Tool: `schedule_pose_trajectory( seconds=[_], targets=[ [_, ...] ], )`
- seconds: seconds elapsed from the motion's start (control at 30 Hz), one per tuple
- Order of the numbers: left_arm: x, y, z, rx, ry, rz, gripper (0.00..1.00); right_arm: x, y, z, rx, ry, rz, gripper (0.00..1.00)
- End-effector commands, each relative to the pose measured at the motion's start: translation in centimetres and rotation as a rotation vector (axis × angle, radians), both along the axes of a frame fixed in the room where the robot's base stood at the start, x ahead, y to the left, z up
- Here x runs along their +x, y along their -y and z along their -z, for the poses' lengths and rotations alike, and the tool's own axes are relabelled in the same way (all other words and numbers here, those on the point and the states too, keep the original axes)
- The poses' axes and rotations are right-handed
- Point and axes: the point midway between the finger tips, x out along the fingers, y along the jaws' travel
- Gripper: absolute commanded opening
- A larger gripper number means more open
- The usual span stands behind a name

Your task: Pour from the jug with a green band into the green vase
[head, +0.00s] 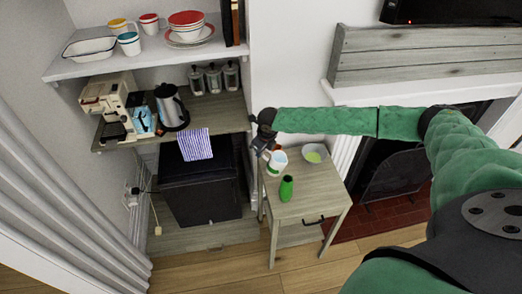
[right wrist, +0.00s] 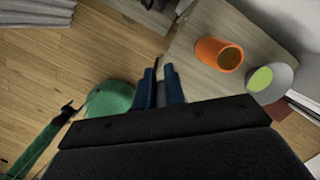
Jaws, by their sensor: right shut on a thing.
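The jug (head: 277,163) is pale with a narrow coloured band, above or at the back left of the small wooden table in the head view. My right gripper (head: 267,147) is at its upper left, shut on it; the grip itself is small and hard to make out. The fingers (right wrist: 160,86) also show close together in the right wrist view, where the held part is mostly hidden. The green vase (head: 287,189) stands upright on the table, in front of the jug and apart from it. My left gripper is not in view.
A pale bowl (head: 315,153) with green inside is at the table's (head: 302,207) back right; it also shows in the right wrist view (right wrist: 285,90). An orange vessel (right wrist: 219,54) shows there too. A fireplace (head: 392,175) is right, a shelf (head: 150,58) left.

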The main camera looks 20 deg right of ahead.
Motion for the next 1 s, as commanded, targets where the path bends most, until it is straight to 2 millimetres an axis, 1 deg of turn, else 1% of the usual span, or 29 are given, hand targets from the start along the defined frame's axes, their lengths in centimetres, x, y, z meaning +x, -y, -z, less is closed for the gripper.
schedule_pose_trajectory(
  seconds=[1.0],
  targets=[
    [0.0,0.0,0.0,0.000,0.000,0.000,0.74,0.2,0.0,2.8,0.038,0.084,0.001,0.00]
  ],
)
